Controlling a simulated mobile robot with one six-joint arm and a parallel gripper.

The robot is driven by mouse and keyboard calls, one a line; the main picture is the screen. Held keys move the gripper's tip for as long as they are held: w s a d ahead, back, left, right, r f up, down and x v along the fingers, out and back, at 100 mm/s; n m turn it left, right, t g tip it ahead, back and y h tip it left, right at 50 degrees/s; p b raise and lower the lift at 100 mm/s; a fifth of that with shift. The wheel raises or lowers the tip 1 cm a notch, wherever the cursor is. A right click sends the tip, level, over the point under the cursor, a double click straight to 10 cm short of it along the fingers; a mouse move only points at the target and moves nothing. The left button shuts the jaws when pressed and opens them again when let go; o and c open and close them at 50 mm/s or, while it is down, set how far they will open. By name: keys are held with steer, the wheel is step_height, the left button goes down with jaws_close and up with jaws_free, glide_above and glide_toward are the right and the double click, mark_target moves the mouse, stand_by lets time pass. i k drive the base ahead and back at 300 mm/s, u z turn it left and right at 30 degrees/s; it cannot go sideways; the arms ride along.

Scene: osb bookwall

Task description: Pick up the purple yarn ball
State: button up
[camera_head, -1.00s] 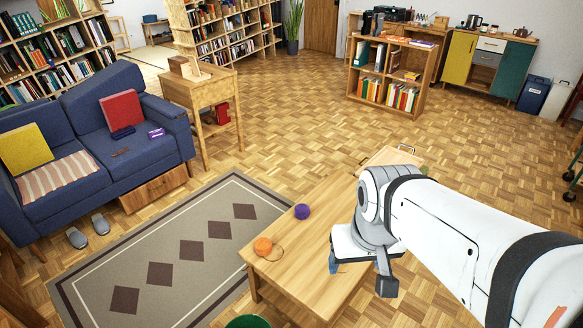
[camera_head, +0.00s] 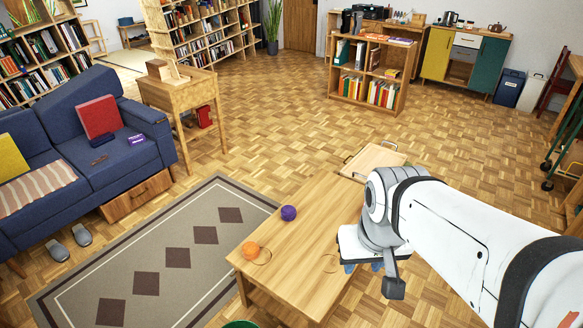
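The purple yarn ball (camera_head: 288,213) sits on the far left part of the low wooden coffee table (camera_head: 308,245). An orange yarn ball (camera_head: 250,250) with a loose loop of thread lies nearer, by the table's left edge. My gripper (camera_head: 362,266) hangs over the right side of the table, to the right of and nearer than the purple ball, and apart from it. Its fingers are mostly hidden behind my arm's wrist, so its opening cannot be made out.
A patterned rug (camera_head: 190,235) and a blue sofa (camera_head: 110,155) are at left. A wooden side table (camera_head: 183,92) stands beside the sofa. Parquet floor beyond the table is free.

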mark_target(288, 213)
steer(key=z, duration=1.95)
steer(key=i, duration=2.5)
steer(key=u, duration=0.95)
steer(key=k, duration=0.1)
steer(key=u, duration=2.6)
steer(key=i, duration=0.75)
steer(key=u, duration=0.05)
